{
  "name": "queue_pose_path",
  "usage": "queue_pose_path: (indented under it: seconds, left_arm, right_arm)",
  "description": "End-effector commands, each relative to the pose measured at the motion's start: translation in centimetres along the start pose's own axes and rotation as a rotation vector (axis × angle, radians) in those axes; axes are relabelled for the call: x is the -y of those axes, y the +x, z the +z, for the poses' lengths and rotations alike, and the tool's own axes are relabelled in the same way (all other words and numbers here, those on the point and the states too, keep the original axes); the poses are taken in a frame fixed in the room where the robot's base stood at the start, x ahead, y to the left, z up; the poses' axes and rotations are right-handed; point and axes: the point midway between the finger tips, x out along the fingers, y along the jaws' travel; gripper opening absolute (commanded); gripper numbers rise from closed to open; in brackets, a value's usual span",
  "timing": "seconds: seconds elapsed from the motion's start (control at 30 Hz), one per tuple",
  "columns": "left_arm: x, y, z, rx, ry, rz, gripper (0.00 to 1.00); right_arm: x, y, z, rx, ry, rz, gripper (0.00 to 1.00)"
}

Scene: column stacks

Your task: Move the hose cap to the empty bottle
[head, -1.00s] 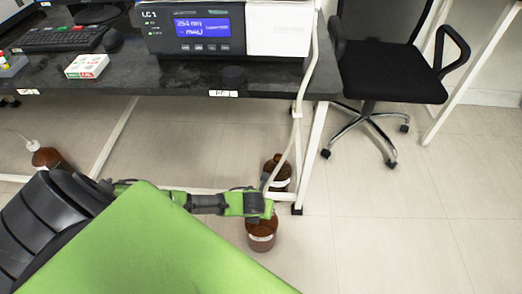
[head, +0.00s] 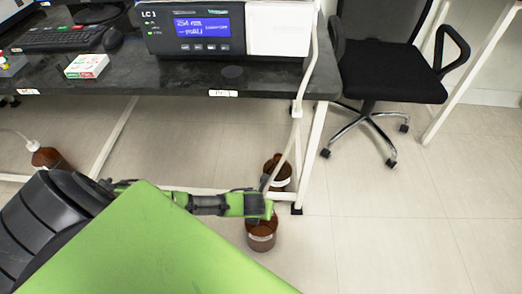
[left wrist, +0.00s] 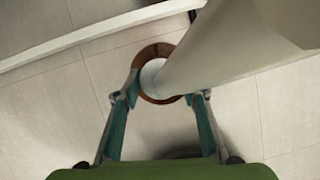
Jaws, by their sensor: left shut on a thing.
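Two brown bottles stand on the floor by the table leg in the head view: a rear bottle (head: 278,170) and a front bottle (head: 262,243). My left gripper (head: 264,208) is over the front bottle and hides part of its top. A white hose (head: 299,110) runs down past the table edge to my left gripper. In the left wrist view, the fingers of my left gripper (left wrist: 164,94) are on both sides of the white hose cap (left wrist: 152,78), shut on it. A brown bottle rim (left wrist: 148,56) shows around the cap; whether they touch is unclear. My right gripper is out of view.
A dark table (head: 180,78) carries an instrument (head: 197,30), a keyboard and a small box. A white frame bar runs near the floor beside the bottles. Another brown bottle (head: 47,158) with a tube is at far left. A black chair (head: 392,70) stands right; floor there is clear.

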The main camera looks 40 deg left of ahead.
Motion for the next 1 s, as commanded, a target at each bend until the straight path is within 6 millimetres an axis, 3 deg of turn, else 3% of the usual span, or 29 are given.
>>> queue_pose_path:
  seconds: [0.03, 0.1, 0.57, 0.77, 1.0]
  left_arm:
    - [0.0, 0.0, 0.0, 0.000, 0.000, 0.000, 0.43]
    - [0.0, 0.0, 0.0, 0.000, 0.000, 0.000, 0.58]
    - [-0.1, -0.6, 0.0, 0.000, 0.000, 0.001, 0.58]
    - [-0.1, -3.3, 0.0, 0.000, 0.002, -0.001, 0.58]
    - [0.0, -7.7, 0.1, 0.002, 0.001, -0.002, 0.58]
  right_arm:
    - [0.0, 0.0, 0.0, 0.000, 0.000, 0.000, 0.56]
    - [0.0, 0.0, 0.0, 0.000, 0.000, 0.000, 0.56]
    - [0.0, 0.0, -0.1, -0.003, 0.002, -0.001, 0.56]
    - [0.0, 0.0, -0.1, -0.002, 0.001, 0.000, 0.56]
    - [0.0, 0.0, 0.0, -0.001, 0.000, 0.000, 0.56]
